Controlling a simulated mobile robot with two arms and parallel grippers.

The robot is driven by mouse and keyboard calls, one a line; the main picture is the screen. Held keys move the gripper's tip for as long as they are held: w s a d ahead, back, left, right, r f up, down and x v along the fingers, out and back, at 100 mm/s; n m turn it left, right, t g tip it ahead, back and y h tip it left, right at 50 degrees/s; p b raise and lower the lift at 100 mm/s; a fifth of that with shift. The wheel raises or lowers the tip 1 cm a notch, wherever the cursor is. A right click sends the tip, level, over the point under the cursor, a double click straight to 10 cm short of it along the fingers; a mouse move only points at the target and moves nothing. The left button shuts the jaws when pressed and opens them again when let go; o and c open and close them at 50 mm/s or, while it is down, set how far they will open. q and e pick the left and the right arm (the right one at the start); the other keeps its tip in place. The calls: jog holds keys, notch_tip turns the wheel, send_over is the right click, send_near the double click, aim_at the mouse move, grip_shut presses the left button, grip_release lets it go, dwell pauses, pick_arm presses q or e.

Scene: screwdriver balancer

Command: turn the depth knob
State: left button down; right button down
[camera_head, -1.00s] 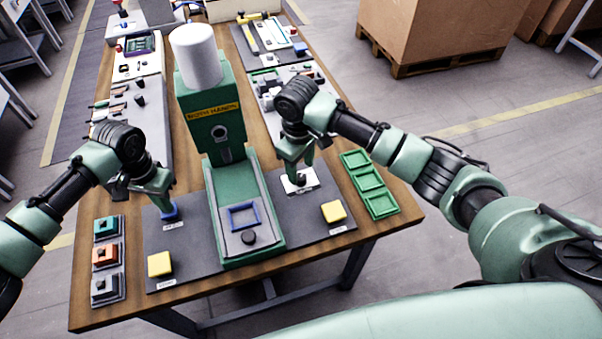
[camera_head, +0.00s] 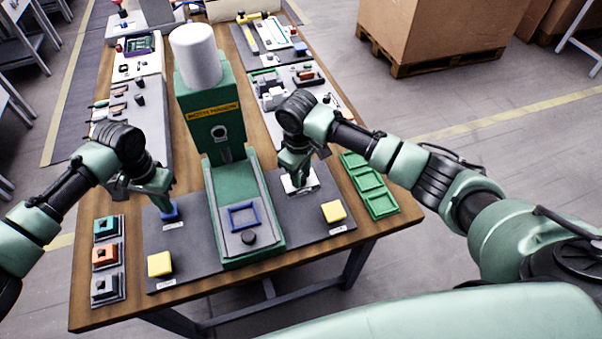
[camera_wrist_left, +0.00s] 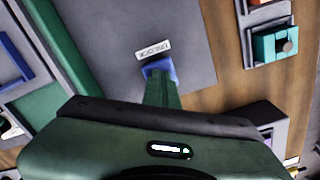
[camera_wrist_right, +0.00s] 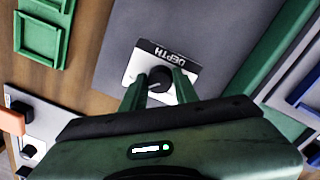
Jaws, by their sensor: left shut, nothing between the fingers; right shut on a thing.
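The depth knob (camera_wrist_right: 160,78) is a small dark round knob with a light pointer mark, on a white plate labelled DEPTH (camera_wrist_right: 172,54). My right gripper (camera_wrist_right: 160,88) is shut on the knob, one finger on each side of it. In the head view the right gripper (camera_head: 298,183) reaches down to the same plate and hides the knob. My left gripper (camera_head: 167,205) is shut with nothing between its fingers. Its fingertips (camera_wrist_left: 160,72) are at a blue block (camera_wrist_left: 157,66) beside a small white label, apparently touching it.
The green machine (camera_head: 215,125) stands between my arms, with a blue frame (camera_head: 243,207) at its front. Yellow blocks (camera_head: 160,264) (camera_head: 333,212) sit on the grey mats. Green trays (camera_head: 381,204) lie at right; coloured blocks (camera_head: 105,254) stand in a rack at left.

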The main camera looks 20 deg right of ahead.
pick_arm(q)
jog(key=shift+a, duration=0.1)
pick_arm(e)
jog(key=shift+n, duration=0.3)
jog(key=n, duration=0.3)
jog(key=shift+n, duration=0.3)
jog(key=n, duration=0.4)
jog(key=shift+d+n, duration=0.1)
jog(key=shift+n, duration=0.2)
jog(key=n, duration=0.4)
jog(key=shift+w+y, duration=0.1)
jog(key=shift+y, duration=0.2)
pick_arm(q)
jog(key=shift+f, duration=0.1)
pick_arm(e)
jog(key=n, duration=0.5)
